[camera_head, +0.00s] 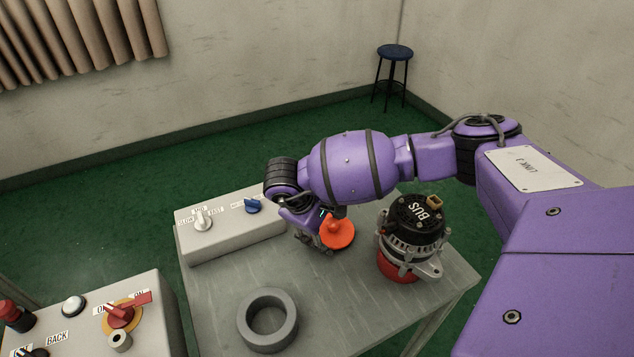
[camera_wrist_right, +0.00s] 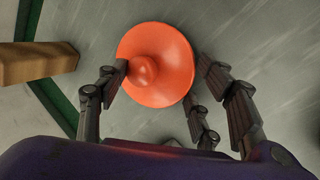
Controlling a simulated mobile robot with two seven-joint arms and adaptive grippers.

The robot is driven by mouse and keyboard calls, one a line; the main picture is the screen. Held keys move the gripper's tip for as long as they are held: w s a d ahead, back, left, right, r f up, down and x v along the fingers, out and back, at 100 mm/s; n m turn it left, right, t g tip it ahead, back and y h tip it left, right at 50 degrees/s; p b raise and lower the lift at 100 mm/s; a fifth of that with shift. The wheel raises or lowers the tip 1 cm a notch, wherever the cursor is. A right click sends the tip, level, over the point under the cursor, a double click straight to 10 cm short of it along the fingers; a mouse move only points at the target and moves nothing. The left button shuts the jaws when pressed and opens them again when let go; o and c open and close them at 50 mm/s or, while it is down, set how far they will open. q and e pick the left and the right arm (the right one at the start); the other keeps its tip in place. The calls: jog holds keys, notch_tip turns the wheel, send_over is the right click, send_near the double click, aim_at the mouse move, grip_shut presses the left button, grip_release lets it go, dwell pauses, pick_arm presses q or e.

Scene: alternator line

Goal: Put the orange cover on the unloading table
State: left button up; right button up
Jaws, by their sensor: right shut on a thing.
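The orange cover (camera_head: 337,233) is a round disc with a knob on top. It is at my right gripper (camera_head: 324,240), over the grey table (camera_head: 215,295). In the right wrist view the cover (camera_wrist_right: 172,52) lies between the fingers of my right gripper (camera_wrist_right: 165,90), which is shut on it. I cannot tell whether the cover touches the tabletop. My left gripper does not show in either view.
An alternator (camera_head: 412,235) with a black top marked BUS stands on a red base right of the cover. A grey ring (camera_head: 268,320) lies at the front. A control box (camera_head: 228,225) borders the left. A second panel (camera_head: 150,300) is at lower left. A stool (camera_head: 394,55) stands far back.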

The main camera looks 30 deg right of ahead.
jog(key=shift+f, duration=0.15)
jog(key=shift+f, duration=0.3)
jog(key=shift+s+f+b, duration=0.1)
jog(key=shift+f+b, duration=0.05)
jog(key=shift+b, duration=0.15)
jog(key=o, duration=0.9)
jog(key=shift+o, duration=1.2)
jog(key=shift+f, duration=0.15)
